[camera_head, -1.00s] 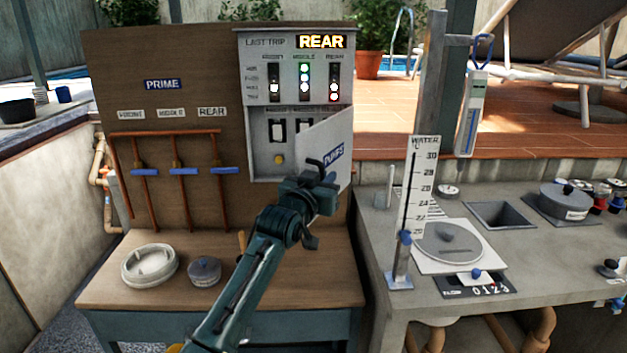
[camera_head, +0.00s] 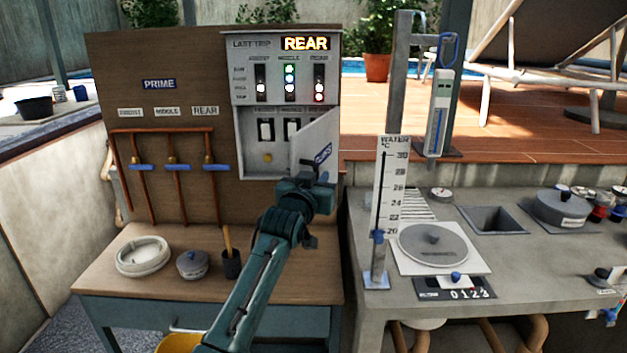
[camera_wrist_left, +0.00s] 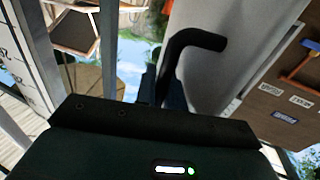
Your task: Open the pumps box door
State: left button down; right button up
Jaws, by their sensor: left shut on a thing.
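The grey pumps box (camera_head: 247,140) is fixed to the brown board, with a lamp panel reading LAST TRIP REAR above it. Its grey door (camera_head: 318,138), labelled PUMPS, stands partly open, swung out on the right. Switches (camera_head: 265,130) and a yellow button show inside; the door hides the inside's right part. My left gripper (camera_head: 313,178) is at the door's lower front, shut on its handle. In the left wrist view, the black bent handle (camera_wrist_left: 196,40) comes off the pale door (camera_wrist_left: 222,60) and runs down between the fingers. My right gripper is out of view.
A wooden bench (camera_head: 105,280) below the board holds a white ring (camera_head: 143,257), a lidded pot (camera_head: 192,264) and a dark cup (camera_head: 232,265). A concrete counter (camera_head: 380,320) with a water gauge (camera_head: 390,185) stands close on the right.

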pick_arm(q)
jog(key=shift+r, duration=0.15)
dwell(0.3)
jog(key=c, duration=1.8)
grip_release()
jog(key=shift+s, duration=0.1)
jog(key=shift+s+a+f, duration=0.2)
jog(key=shift+s+a, duration=0.05)
jog(key=shift+s, duration=0.3)
jog(key=b+v, duration=0.1)
jog(key=v, duration=1)
jog(key=shift+s+a+r, duration=0.1)
jog(key=shift+s, duration=0.25)
